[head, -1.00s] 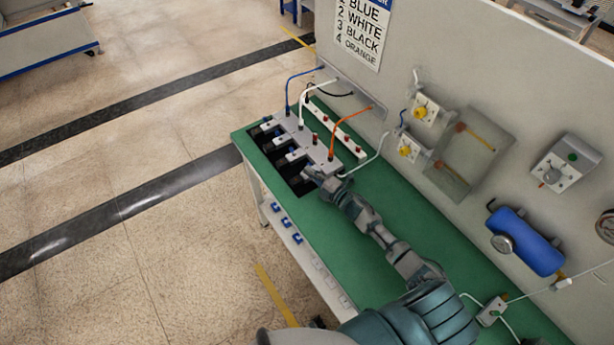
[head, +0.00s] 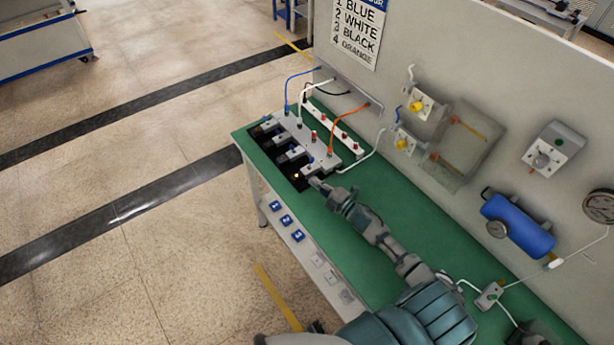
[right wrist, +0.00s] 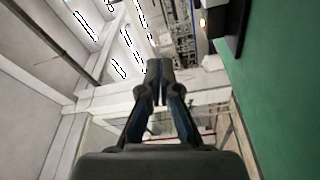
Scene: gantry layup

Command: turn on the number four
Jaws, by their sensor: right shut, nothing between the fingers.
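The grey switch unit (head: 305,142) sits at the far left end of the green bench, with several dark slots along its front. The orange cable (head: 347,123) runs to its near end. A small yellow light (head: 296,176) glows at the nearest slot; a glowing lamp (right wrist: 202,22) also shows at the top of the right wrist view. My right gripper (head: 313,182) is just right of that slot, apparently apart from it. Its fingers (right wrist: 160,88) are shut and empty. My left gripper is not in view. The wall sign (head: 359,30) lists blue, white, black, orange as 1 to 4.
A white strip with red parts (head: 338,130) stands behind the unit, with blue and white cables above. Yellow-knobbed boxes (head: 421,104) and a blue tank (head: 518,226) are on the wall panel. The green bench top (head: 400,205) is mostly clear beside my right arm.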

